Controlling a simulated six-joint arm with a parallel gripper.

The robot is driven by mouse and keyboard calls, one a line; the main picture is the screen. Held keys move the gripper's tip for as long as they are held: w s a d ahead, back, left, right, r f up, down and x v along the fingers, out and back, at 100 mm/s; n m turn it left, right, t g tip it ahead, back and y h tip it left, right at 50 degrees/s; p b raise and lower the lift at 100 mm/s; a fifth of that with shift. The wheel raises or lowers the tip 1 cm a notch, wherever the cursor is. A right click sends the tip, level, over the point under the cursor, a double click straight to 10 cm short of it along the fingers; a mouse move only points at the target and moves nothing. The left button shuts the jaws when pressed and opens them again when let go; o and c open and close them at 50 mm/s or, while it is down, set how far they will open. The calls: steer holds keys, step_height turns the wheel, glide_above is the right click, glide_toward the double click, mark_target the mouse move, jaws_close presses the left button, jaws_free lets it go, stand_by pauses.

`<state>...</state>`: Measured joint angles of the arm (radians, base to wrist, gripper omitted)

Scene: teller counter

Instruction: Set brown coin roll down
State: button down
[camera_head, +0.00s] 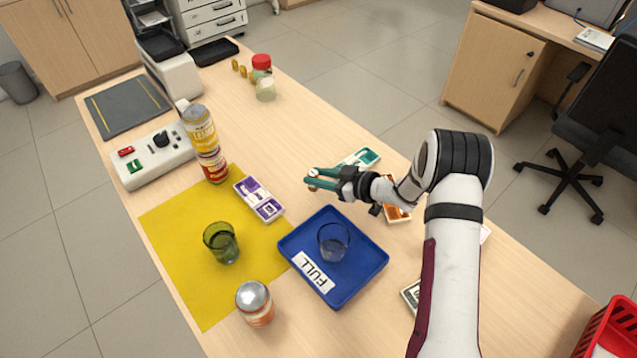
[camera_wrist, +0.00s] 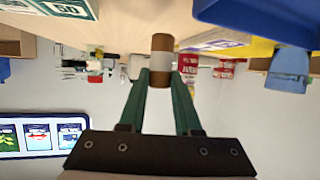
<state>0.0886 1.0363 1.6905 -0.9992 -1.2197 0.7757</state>
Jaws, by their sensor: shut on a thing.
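My gripper (camera_head: 312,180) reaches left over the counter from the right, its green fingers shut on the brown coin roll (camera_head: 313,173). In the wrist view the brown coin roll (camera_wrist: 161,70), brown with a pale band, is pinched between the fingertips of my gripper (camera_wrist: 161,76). That view is upside down, with the wooden counter (camera_wrist: 115,30) at its top. The roll's end lies close to the counter's surface there; I cannot tell whether it touches. In the head view the fingers partly hide the roll.
A blue tray (camera_head: 368,272) labelled FULL bears a clear glass (camera_head: 334,243). Left of it are a purple banknote bundle (camera_head: 259,199), a green glass (camera_head: 221,243) and stacked cans (camera_head: 205,145). A green bundle (camera_head: 360,158) lies behind my gripper. The counter left of the fingertips is clear.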

steer(key=shift+f, duration=1.3)
steer(key=shift+f, duration=0.15)
steer(key=c, duration=0.6)
jaws_free()
